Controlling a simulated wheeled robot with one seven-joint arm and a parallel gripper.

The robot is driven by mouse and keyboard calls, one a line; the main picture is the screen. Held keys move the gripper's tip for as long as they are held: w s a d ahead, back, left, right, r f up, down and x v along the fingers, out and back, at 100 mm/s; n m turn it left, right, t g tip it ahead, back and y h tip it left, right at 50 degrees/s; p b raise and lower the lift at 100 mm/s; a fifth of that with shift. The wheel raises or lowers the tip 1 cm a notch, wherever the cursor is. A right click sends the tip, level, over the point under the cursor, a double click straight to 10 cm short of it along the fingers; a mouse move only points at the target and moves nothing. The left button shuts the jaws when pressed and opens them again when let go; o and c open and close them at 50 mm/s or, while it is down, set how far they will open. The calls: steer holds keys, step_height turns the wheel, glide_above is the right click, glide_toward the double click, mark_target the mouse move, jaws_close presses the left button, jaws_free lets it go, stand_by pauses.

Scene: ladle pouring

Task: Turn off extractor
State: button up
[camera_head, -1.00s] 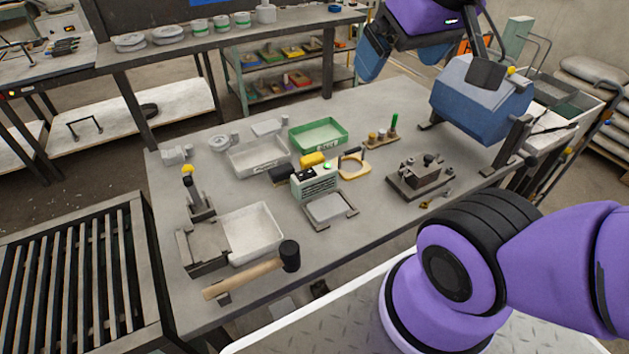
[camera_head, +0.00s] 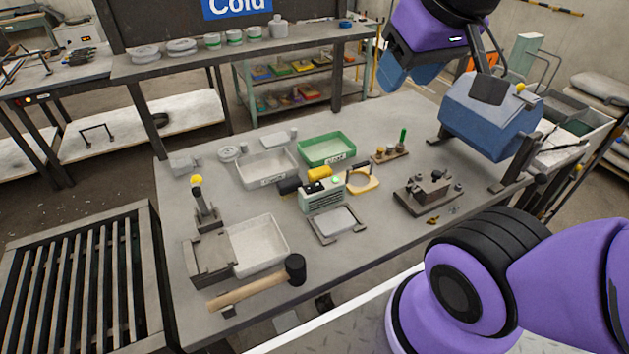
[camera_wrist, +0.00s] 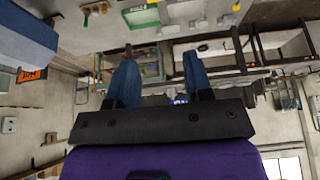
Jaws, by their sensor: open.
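A small pale-green box with a vented front (camera_head: 324,198), which looks like the extractor, stands mid-table. A green light shows on its top right, beside black parts. My gripper (camera_head: 410,74) is in the air beyond the table's back right, well away from the box, with blue fingers. In the wrist view my gripper (camera_wrist: 157,82) has its two blue fingers wide apart with nothing between them. The box cannot be made out in the wrist view.
A yellow-framed handled thing (camera_head: 362,180) and a yellow block (camera_head: 319,173) are close to the box. A green tray (camera_head: 326,149) is behind it. A black-headed mallet (camera_head: 258,287) lies in front.

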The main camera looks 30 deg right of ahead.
steer(key=shift+g, duration=0.5)
steer(key=w, duration=0.1)
steer(key=w+f, duration=0.1)
steer(key=w, duration=0.2)
steer(key=shift+w+a+f, duration=0.1)
steer(key=shift+w+f, duration=0.05)
steer(key=shift+f, duration=0.15)
jaws_close()
steer(key=w+a+f+g, duration=0.2)
steer(key=w+f, duration=0.6)
steer(key=f, duration=0.1)
steer(key=w+a+f+g+h, duration=0.1)
steer(key=w+f+g, duration=0.1)
steer(key=w+f, duration=0.7)
steer(key=shift+w+a+f, duration=0.15)
steer(key=shift+a+f, duration=0.2)
steer(key=shift+f, duration=0.45)
